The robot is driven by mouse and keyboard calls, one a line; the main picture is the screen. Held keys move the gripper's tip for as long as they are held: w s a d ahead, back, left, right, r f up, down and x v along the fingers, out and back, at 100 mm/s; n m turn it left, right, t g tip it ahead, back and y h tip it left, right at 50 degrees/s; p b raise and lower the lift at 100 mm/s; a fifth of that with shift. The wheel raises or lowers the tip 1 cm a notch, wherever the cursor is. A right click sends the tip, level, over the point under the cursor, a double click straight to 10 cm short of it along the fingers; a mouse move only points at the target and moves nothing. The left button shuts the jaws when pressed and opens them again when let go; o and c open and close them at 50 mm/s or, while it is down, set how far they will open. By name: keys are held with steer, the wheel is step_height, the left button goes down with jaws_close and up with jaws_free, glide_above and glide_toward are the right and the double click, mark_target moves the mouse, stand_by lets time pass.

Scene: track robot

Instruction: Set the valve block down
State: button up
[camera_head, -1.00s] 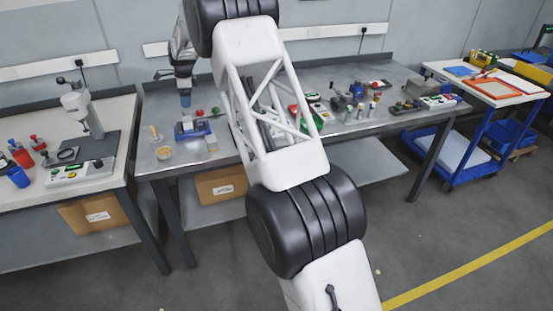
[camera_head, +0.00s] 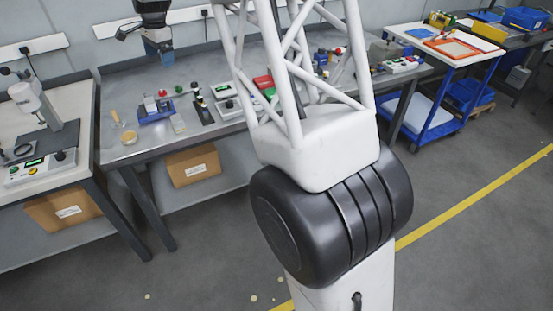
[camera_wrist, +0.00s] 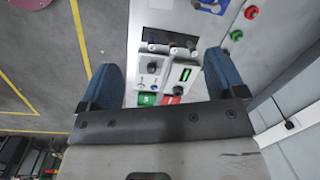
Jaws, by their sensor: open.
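My gripper (camera_head: 159,47) is over the bench at the left in the head view, above the blue fixture (camera_head: 155,108). Its two blue fingers stand wide apart in the wrist view (camera_wrist: 161,62), with nothing held between them. I cannot tell for certain which item is the valve block. A small grey block (camera_head: 178,123) stands beside the blue fixture, and a dark piece with pale knobs (camera_head: 202,110) lies to its right. The fixture is partly visible at the top of the wrist view (camera_wrist: 208,5).
Control boxes (camera_head: 228,107) with green and red parts stand on the bench (camera_head: 140,82). My arm hides the bench's middle.

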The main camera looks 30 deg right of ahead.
steer(key=s+d+r+n, duration=0.2)
steer(key=s+d+r, duration=0.1)
steer(key=s, duration=0.6)
steer(key=s+d+r+n, duration=0.2)
steer(key=s+r, duration=0.2)
steer(key=s, duration=0.4)
steer(key=s+d+f+n, duration=0.2)
steer(key=s+n, duration=0.1)
steer(key=s, duration=1)
steer(key=s+d+f+n+t, duration=0.1)
steer(key=s+d+f+n, duration=0.1)
steer(key=s, duration=1.2)
steer(key=s+d+f+n+t+h, duration=0.1)
steer(key=s+d+f+n, duration=0.1)
steer(key=s, duration=1.2)
steer(key=shift+s+d+f+n, duration=0.3)
steer(key=shift+d+n, duration=0.35)
steer(key=shift+n, duration=0.45)
